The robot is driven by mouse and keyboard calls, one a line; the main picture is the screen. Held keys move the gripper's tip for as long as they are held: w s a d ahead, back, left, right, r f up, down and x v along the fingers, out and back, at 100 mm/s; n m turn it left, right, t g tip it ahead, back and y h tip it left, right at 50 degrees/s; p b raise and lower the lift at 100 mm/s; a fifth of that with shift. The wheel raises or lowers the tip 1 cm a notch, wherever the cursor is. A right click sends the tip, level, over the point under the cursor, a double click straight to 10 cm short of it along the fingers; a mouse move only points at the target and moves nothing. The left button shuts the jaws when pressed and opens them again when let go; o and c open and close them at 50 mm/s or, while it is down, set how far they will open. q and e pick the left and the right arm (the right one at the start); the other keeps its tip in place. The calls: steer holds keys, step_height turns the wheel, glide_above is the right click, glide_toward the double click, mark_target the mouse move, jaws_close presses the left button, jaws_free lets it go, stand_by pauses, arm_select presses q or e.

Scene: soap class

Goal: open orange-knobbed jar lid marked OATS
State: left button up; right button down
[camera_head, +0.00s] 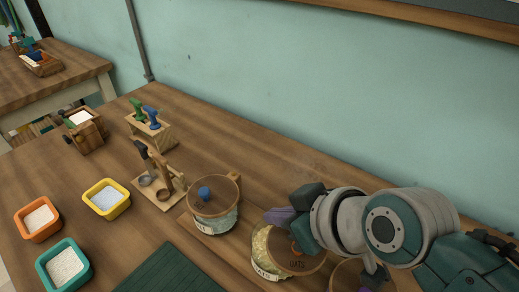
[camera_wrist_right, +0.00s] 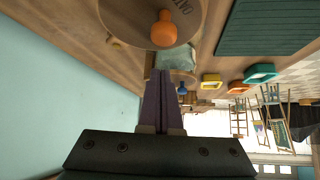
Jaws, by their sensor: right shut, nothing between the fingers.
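The OATS jar (camera_head: 262,252) is a glass jar with pale contents, standing at the front right of the table in the head view. Its round wooden lid (camera_head: 305,266), lettered OATS, sits over its mouth and is partly hidden by my right arm. The lid's orange knob (camera_wrist_right: 164,30) shows clearly in the wrist view, beside the fingertips and apart from them. My right gripper (camera_head: 274,215) has purple fingers and is above the far side of the jar. The fingers (camera_wrist_right: 160,75) are together and empty. My left gripper is in neither view.
A blue-knobbed jar (camera_head: 214,215) stands just left of the OATS jar. Another wooden lid (camera_head: 350,275) is partly hidden under my right arm. Orange (camera_head: 38,235), yellow (camera_head: 107,208) and teal (camera_head: 62,270) trays, a green mat (camera_head: 168,272) and wooden stands (camera_head: 160,190) lie further left.

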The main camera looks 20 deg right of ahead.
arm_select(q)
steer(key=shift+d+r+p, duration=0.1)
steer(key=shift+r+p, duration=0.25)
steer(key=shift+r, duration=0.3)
arm_select(e)
steer(key=s, duration=0.1)
steer(key=s+d, duration=0.1)
steer(key=s, duration=0.1)
steer(key=shift+s+d+f, duration=0.3)
steer(key=shift+d, duration=0.1)
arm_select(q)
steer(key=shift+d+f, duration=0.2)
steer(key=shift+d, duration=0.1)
arm_select(e)
steer(key=shift+s+d+n+y, duration=0.1)
steer(key=shift+d+n+y, duration=0.2)
steer(key=shift+n, duration=0.1)
